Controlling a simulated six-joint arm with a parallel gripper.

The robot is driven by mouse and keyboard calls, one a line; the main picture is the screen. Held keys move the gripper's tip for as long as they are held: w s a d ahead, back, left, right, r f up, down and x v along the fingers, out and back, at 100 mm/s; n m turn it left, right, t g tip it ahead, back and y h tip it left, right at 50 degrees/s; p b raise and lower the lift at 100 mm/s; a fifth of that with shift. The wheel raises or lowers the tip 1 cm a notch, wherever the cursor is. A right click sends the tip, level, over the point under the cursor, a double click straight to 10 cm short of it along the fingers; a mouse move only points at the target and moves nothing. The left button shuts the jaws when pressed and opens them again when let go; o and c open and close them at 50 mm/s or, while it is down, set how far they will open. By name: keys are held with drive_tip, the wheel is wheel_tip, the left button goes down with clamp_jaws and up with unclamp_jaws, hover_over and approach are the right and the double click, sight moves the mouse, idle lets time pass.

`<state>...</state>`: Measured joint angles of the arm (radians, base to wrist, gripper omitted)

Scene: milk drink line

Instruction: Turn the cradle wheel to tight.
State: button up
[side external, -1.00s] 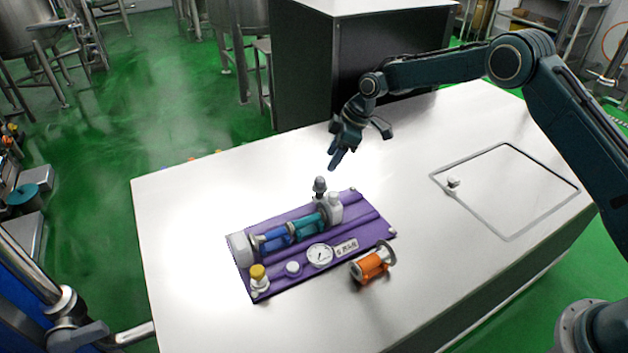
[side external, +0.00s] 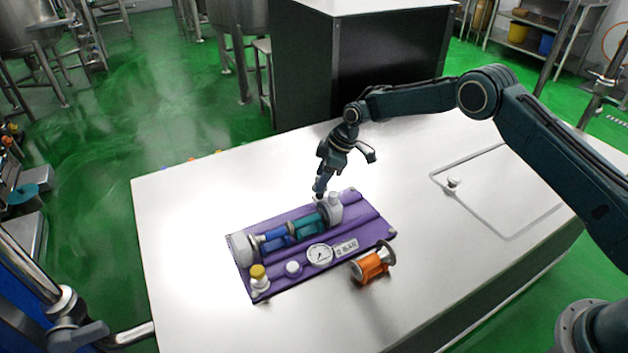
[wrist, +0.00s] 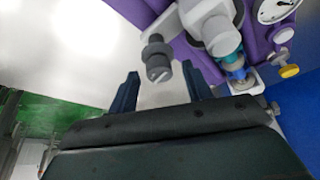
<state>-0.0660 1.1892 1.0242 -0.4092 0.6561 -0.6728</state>
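The cradle (side external: 370,220) is a purple board on the white table, holding a row of blue and teal tube pieces (side external: 276,238) between pale end blocks. A dark grey knob with a white line on its face, apparently the wheel, shows in the wrist view (wrist: 158,62) beside the pale end block (wrist: 215,30). My gripper (side external: 320,191) is over the board's back edge and mostly hides the knob in the side view. In the wrist view my gripper (wrist: 160,86) is open, its two fingers apart with the knob just beyond and between their tips. I cannot tell whether they touch it.
A round gauge (side external: 320,255), a white cap (side external: 293,268) and a yellow-topped knob (side external: 258,272) sit along the board's front. The table (side external: 190,220) is clear at left; a hatch outline (side external: 505,195) lies at right.

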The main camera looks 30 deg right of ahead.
drive_tip(key=c, duration=0.9)
drive_tip(key=shift+m+t+h, duration=0.3)
drive_tip(key=shift+m+t, duration=0.3)
drive_tip(key=shift+m, duration=0.9)
drive_tip(key=o, duration=1)
drive_tip(key=shift+s+r, duration=0.1)
drive_tip(key=shift+r, duration=0.1)
drive_tip(key=v, duration=1.3)
drive_tip(key=shift+r, duration=0.25)
